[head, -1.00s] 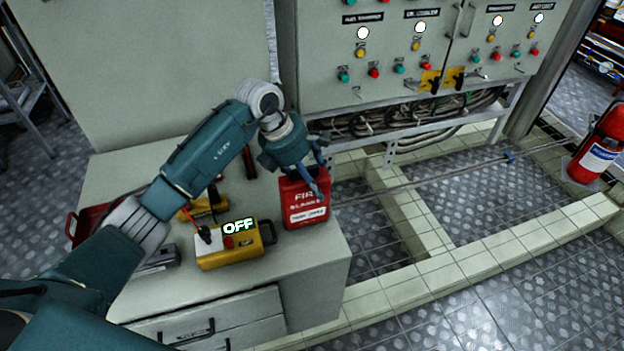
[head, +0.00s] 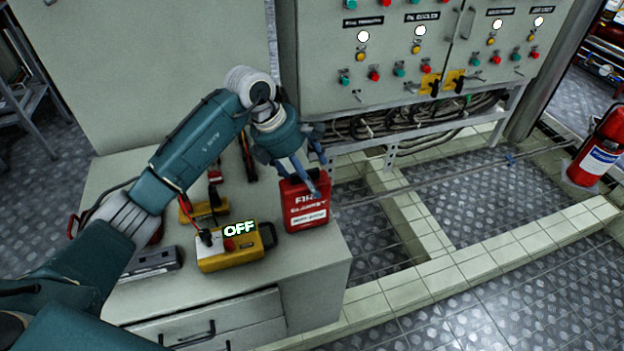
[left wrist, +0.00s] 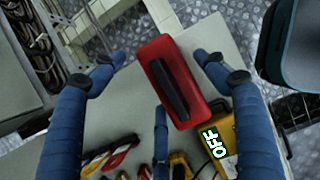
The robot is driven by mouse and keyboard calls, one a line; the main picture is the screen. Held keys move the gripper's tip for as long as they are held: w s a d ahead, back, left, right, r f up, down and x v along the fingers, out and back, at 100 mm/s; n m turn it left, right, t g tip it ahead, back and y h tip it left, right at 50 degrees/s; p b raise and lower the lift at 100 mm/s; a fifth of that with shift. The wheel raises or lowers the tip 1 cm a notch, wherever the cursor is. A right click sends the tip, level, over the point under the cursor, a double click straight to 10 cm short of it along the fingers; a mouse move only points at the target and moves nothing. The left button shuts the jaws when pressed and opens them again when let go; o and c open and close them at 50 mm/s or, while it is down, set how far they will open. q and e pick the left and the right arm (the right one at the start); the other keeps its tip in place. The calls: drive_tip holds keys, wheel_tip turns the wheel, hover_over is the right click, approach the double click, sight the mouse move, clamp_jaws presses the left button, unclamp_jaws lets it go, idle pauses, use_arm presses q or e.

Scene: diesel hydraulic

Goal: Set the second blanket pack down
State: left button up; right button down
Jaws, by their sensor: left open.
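The red fire blanket pack (head: 306,209) stands upright on the right end of the grey cabinet top, its white label facing the front. My left gripper (head: 304,178) is open just above the pack's top. In the left wrist view the pack (left wrist: 193,75) shows from above with its black handle, and the open fingers of my left gripper (left wrist: 160,85) lie apart around it, not closed on it. My right gripper is not in view. No other blanket pack is seen.
A yellow box marked OFF (head: 230,254) sits just left of the pack. Tools and a grey device (head: 152,262) lie further left on the cabinet top (head: 300,265). A switch cabinet (head: 400,50) stands behind. A red extinguisher (head: 600,145) stands at far right.

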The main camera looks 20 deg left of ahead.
use_arm(q)
drive_tip(key=v, duration=0.8)
drive_tip(key=shift+s+r+p, duration=0.15)
drive_tip(key=shift+r+p, duration=0.05)
drive_tip(key=shift+p, duration=0.2)
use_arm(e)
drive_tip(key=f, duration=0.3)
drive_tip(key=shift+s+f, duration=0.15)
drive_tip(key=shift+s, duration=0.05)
